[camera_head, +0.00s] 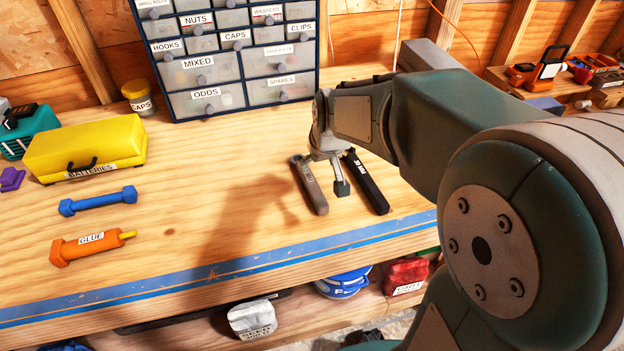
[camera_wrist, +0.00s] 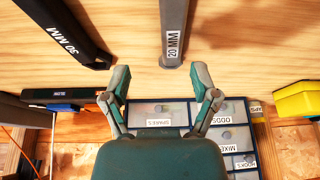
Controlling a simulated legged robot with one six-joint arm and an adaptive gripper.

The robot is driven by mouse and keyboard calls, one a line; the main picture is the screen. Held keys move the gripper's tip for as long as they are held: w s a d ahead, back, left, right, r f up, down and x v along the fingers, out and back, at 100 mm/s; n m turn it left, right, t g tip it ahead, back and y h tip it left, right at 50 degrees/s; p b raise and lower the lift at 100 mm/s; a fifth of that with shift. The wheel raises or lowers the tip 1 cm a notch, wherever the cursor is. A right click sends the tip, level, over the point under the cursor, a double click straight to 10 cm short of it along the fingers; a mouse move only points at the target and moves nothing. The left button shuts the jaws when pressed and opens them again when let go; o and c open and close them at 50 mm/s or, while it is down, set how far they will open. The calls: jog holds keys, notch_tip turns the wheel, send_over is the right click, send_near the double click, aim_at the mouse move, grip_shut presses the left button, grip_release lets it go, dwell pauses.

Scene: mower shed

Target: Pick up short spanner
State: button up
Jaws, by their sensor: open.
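A grey spanner (camera_head: 310,188) marked 20 MM lies on the wooden bench; it also shows in the wrist view (camera_wrist: 174,25). A black spanner (camera_head: 366,183) marked 30 MM lies to its right and looks a little longer; it shows at the upper left of the wrist view (camera_wrist: 62,30). My gripper (camera_wrist: 162,78) is open and empty. In the wrist view the grey spanner's near end lies just beyond the fingertips, in line with the gap between them. In the head view my gripper (camera_head: 340,185) is between the two spanners, partly hidden by my wrist.
A labelled drawer cabinet (camera_head: 238,50) stands behind. To the left lie a blue double-ended tool (camera_head: 98,201), an orange glue tube (camera_head: 92,243) and a yellow batteries box (camera_head: 85,148). The bench's front edge has blue tape (camera_head: 240,264). The front middle is clear.

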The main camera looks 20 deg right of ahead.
aim_at(307, 177)
jog(key=f, duration=0.2)
jog(key=w+a+f, duration=0.2)
jog(key=f, duration=0.1)
jog(key=shift+a+f, duration=0.25)
jog(key=shift+f, duration=0.1)
jog(key=shift+d+f, duration=0.15)
jog(key=shift+d, duration=0.6)
jog(key=shift+a, duration=0.2)
jog(key=c, duration=0.9)
jog(key=shift+a, duration=0.2)
grip_shut()
jog(key=shift+a, duration=0.15)
